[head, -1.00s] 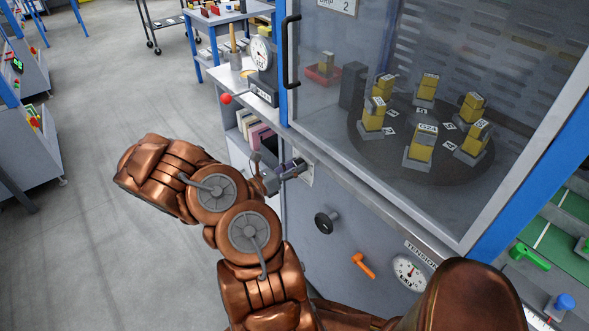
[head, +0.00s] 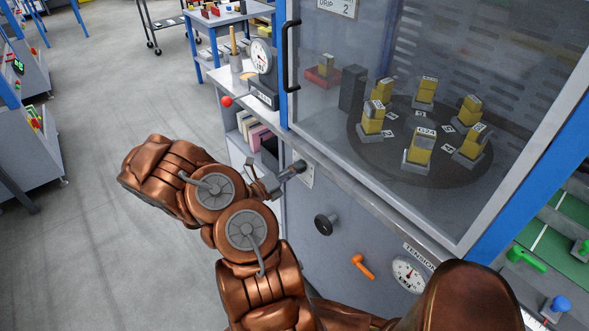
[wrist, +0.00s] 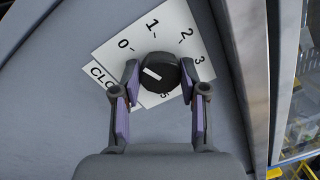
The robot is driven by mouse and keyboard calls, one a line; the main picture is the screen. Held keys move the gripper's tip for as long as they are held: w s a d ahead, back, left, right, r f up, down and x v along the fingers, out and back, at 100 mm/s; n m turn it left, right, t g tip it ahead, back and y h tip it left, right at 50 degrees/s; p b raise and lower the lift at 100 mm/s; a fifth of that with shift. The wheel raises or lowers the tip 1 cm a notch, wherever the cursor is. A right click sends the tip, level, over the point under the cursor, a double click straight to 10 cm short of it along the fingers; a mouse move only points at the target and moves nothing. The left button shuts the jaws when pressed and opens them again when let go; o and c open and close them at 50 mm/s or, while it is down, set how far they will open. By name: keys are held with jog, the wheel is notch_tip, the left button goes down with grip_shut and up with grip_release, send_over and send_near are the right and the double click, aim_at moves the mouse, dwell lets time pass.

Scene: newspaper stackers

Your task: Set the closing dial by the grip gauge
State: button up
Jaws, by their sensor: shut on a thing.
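The closing dial (wrist: 160,72) is a round black knob with a white pointer line on a white plate marked 0, 1, 2, 3 and partly hidden numbers. The pointer slants toward the upper left, roughly on the 0 side. My gripper (wrist: 160,75) has its fingers on both sides of the knob, shut on it. In the head view my gripper (head: 288,172) reaches the cabinet front; the dial is mostly hidden there. A round white gauge (head: 261,55) stands on a black base at the cabinet's left; its label is too small to read.
Behind glass, several yellow blocks in grey holders stand on a dark turntable (head: 420,165). Below are a black knob (head: 325,223), an orange lever (head: 363,266) and a tension gauge (head: 409,274). A red ball knob (head: 226,101) sits left. The floor at left is clear.

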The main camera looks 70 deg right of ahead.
jog(key=shift+w+r, duration=0.1)
jog(key=shift+w, duration=0.05)
dwell(0.4)
jog(key=o, duration=1.1)
jog(key=shift+o, duration=0.2)
jog(key=v, duration=1.2)
